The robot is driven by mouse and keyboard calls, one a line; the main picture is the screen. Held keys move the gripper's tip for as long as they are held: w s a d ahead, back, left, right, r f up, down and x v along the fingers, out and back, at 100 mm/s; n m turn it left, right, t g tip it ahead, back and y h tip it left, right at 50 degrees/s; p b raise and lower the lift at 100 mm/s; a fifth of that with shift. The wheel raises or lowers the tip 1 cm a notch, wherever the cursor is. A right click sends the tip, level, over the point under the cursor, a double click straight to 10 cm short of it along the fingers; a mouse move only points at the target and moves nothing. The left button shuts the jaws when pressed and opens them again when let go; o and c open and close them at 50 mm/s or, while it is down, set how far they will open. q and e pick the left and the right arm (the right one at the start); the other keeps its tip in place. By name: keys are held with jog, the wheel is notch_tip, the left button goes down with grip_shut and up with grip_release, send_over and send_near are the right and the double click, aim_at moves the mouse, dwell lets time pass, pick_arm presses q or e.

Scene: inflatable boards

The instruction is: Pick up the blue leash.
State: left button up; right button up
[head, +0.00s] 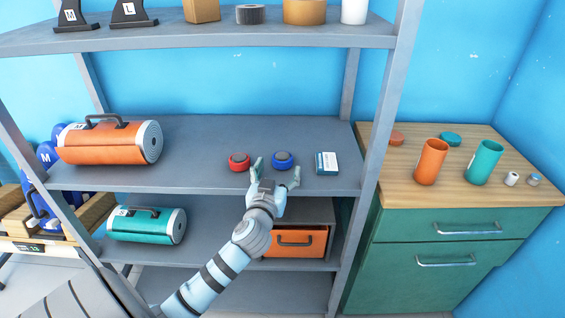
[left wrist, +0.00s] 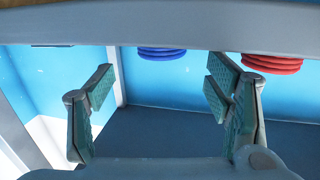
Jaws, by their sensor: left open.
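The blue leash (head: 283,160) is a round coiled disc on the middle grey shelf. A similar red coil (head: 239,162) lies to the left of the blue one, and also shows in the left wrist view (left wrist: 272,64). My right gripper is in neither view.
A small dark-and-white box (head: 327,163) stands right of the blue leash. An orange roll (head: 105,145) lies at the shelf's left. Below are a teal roll (head: 147,226) and an orange drawer (head: 295,244). A grey upper shelf (head: 200,36) overhangs; an upright post (head: 385,110) bounds the right.

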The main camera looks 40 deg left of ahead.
aim_at(280, 162)
pick_arm(q)
jog(key=x, duration=0.7)
jog(key=shift+a+f+b, duration=0.1)
jog(key=shift+a+b, duration=0.05)
jog(key=shift+b, duration=0.15)
jog(key=c, duration=1.3)
